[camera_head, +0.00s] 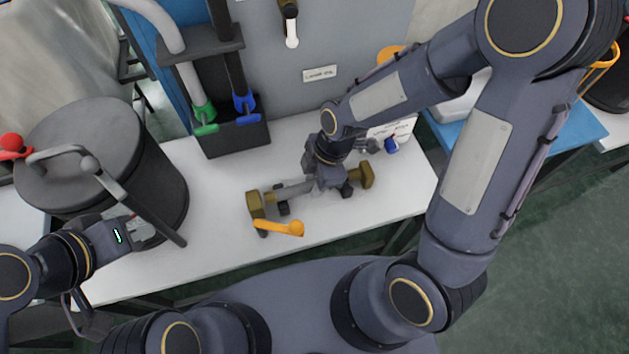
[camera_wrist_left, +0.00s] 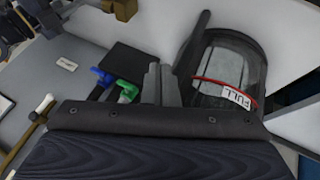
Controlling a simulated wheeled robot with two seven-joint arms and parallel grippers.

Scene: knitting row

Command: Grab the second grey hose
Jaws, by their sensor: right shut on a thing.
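Two hoses run down the back panel: a light grey hose (camera_head: 187,78) ending in a green coupling (camera_head: 205,112), and a darker grey hose (camera_head: 233,72) ending in a blue coupling (camera_head: 244,102). The green (camera_wrist_left: 128,92) and blue (camera_wrist_left: 101,76) fittings show in the left wrist view. My right gripper (camera_head: 325,182) is shut on a short grey pipe (camera_head: 294,189) with brass ends, at the table. My left gripper (camera_head: 130,226) is beside the drum, apart from both hoses. Its fingers (camera_wrist_left: 161,84) stand close together, with nothing visible between them.
A dark drum (camera_head: 85,140) with a lid stands at the left; its FULL label (camera_wrist_left: 237,97) shows in the left wrist view. A black holder (camera_head: 236,140) stands below the hoses. An orange lever (camera_head: 280,227) lies near the pipe. The white table (camera_head: 215,225) is clear between drum and pipe.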

